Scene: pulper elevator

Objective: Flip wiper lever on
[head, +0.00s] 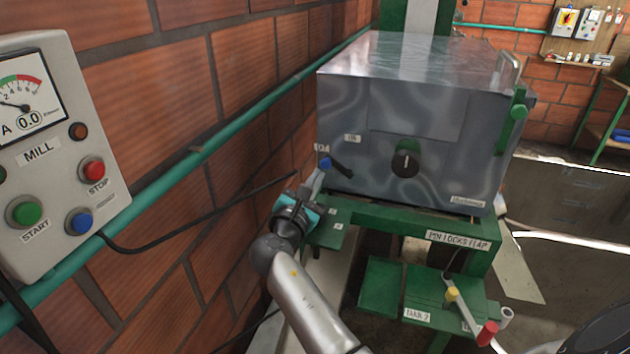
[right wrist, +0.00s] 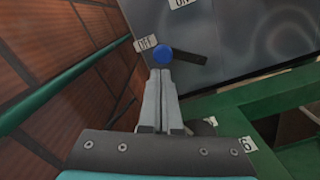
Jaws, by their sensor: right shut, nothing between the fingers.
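The wiper lever (head: 343,167) is a short dark bar with a blue knob at its left end, on the front of a grey metal box (head: 450,165). In the right wrist view the lever (right wrist: 187,57) points left with its knob beside the OFF label (right wrist: 145,43). Another small label (right wrist: 181,2) is above it, partly cut off; it looks like ON in the head view (head: 352,138). My right gripper (head: 313,184) is shut and empty. In the right wrist view its fingertips (right wrist: 160,75) are just below the blue knob; I cannot tell whether they touch.
A brick wall (head: 200,110) with a teal pipe (head: 200,157) runs close along the left. A MILL control box (head: 55,150) hangs at the far left. A black dial (head: 405,163) is right of the lever. A green frame (head: 400,222) lies below the box.

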